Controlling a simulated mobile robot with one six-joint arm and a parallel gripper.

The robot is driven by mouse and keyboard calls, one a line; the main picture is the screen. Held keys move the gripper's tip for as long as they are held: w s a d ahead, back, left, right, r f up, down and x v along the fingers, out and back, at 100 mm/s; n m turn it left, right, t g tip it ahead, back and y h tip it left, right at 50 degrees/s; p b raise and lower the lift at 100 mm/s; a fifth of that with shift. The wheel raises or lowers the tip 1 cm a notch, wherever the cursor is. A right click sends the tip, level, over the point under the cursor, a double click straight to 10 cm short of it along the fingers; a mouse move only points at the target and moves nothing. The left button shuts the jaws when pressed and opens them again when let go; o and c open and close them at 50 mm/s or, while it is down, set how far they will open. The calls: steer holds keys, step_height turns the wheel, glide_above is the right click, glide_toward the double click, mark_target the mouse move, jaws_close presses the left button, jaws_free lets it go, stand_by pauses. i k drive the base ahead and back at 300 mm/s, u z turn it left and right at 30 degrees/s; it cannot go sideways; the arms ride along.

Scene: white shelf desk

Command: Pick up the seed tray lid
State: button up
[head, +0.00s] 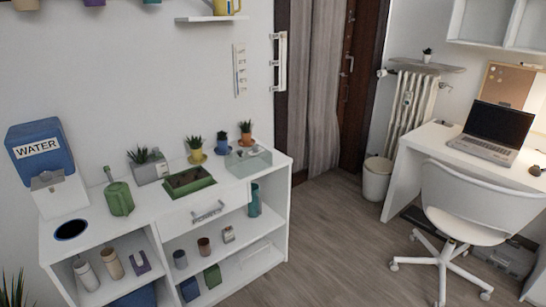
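A clear, see-through box-shaped cover (248,160), which looks like the seed tray lid, sits on the right end of the white shelf unit's top (137,222). The green seed tray (189,182) with dark soil lies just left of it, uncovered. The two are apart or nearly touching; I cannot tell exactly. Potted plants stand close behind the clear cover. My gripper is not in view.
A green watering can (119,198), a blue water dispenser (36,146) and a grey planter (150,167) stand on the same top. An orange pot (246,139) and a yellow pot (197,157) stand at the back. Open wooden floor (335,240) lies right of the unit.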

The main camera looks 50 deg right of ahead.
mark_target(243, 163)
steer(key=z, duration=4.85)
steer(key=i, duration=0.1)
steer(key=u, duration=3.5)
steer(key=k, duration=0.9)
steer(key=u, duration=0.15)
steer(key=i, duration=0.75)
steer(key=z, duration=0.05)
